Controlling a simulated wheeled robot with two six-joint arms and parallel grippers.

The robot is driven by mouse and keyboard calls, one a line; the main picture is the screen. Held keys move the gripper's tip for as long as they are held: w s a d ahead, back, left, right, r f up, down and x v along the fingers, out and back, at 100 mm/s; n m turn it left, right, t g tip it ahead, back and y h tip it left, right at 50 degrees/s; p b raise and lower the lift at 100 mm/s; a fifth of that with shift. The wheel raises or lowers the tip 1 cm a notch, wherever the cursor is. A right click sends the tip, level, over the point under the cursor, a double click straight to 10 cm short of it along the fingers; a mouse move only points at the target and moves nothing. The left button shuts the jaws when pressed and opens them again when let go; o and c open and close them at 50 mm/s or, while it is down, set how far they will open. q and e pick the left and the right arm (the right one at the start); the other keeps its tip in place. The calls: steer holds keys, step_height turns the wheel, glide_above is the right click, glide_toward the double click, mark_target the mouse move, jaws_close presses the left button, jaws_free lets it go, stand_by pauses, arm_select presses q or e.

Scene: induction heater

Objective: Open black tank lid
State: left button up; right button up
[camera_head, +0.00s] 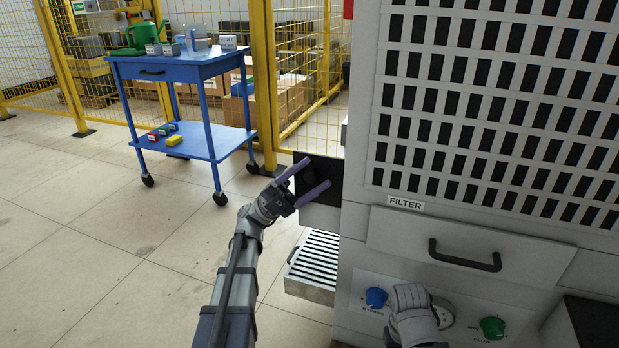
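The black lid (334,169) shows as a dark flat panel on top of a pale box at the left side of the large grey machine. My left gripper (319,171) is open, with its two purple fingers spread apart over the lid in the picture. Nothing shows between the fingers. I cannot tell whether they touch the lid, and they cover part of it. A grey ribbed part at the bottom, in front of the machine's knobs, seems to belong to my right arm. No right fingers can be made out.
The grey machine (352,240) fills the right side, with a FILTER drawer (470,240), a blue knob (376,298) and a green knob (492,327). A slatted tray (316,262) juts out below the lid. A blue cart (180,70) stands back left by a yellow fence. The left floor is clear.

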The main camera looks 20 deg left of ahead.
mark_target(305, 178)
arm_select(q)
steer(key=b+v, duration=0.2)
steer(key=v, duration=0.2)
steer(key=shift+w+a+r, duration=0.15)
steer(key=shift+a, duration=0.05)
steer(key=a, duration=1.1)
steer(key=shift+w+r, duration=0.15)
steer(key=shift+w, duration=0.15)
